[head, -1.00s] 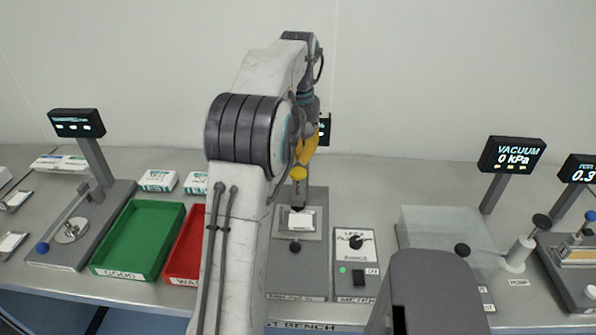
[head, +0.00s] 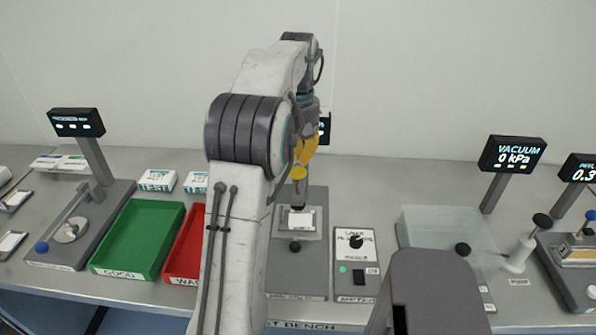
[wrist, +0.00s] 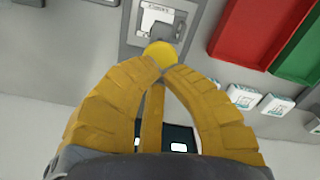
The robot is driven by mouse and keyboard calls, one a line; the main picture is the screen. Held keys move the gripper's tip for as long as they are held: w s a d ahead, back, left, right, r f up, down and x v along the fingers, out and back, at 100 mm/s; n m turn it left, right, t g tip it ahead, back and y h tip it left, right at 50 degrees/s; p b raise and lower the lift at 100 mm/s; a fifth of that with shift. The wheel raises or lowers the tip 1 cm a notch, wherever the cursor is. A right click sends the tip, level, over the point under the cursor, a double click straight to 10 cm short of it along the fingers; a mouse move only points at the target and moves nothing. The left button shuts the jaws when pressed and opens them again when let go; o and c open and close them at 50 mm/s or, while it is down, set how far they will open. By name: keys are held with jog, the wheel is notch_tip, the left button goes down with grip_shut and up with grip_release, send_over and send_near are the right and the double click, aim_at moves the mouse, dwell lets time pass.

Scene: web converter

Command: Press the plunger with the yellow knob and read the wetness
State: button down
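The plunger's round yellow knob (head: 299,172) stands above a grey tester plate (head: 298,262) in the middle of the bench. Its dark foot is over a small white sample (head: 301,220); contact is unclear. In the wrist view the knob (wrist: 160,54) shows just beyond my fingertips. My gripper (head: 303,163) has yellow fingers and points down at the knob from above. In the wrist view its fingertips (wrist: 162,72) come together beside or on the knob; I cannot tell if they touch it. The tester's display (head: 325,129) is mostly hidden behind my gripper, its reading unreadable.
A green tray (head: 140,236) and a red tray (head: 188,240) lie to the left. A panel with a black dial (head: 356,241) is to the right. Further right are a clear vacuum chamber (head: 440,228) and its display (head: 513,154), showing 0 kPa. White boxes (head: 158,181) stand behind the trays.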

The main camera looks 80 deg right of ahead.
aim_at(298, 194)
jog(key=shift+f+b, duration=2.6)
jog(key=shift+f, duration=1.2)
jog(key=shift+r, duration=0.15)
notch_tip(298, 194, up, 9)
jog(key=p, duration=0.9)
jog(key=shift+p, duration=0.35)
